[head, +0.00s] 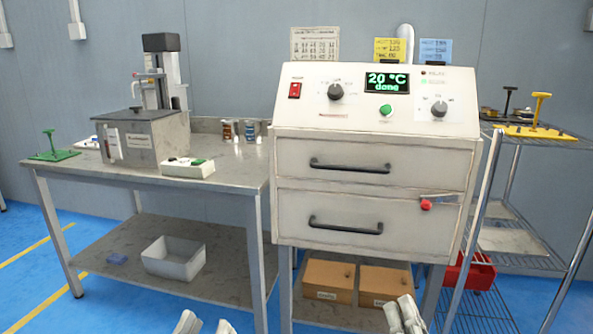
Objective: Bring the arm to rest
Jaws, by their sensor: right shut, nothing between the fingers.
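My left gripper (205,325) shows only its fingertips at the bottom edge, left of centre. Its two pale fingers stand apart with nothing visible between them. My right gripper (403,315) is at the bottom edge, right of centre, in front of the lower boxes under the oven. Its fingers are together and hold nothing. The rest of both arms is out of view. The white oven cabinet (372,190) stands in front of me with both drawers shut. Its display (387,83) reads 20 °C and "done".
A wire rack (515,262) at right carries a yellow tool (535,128) and a red bin (470,272).

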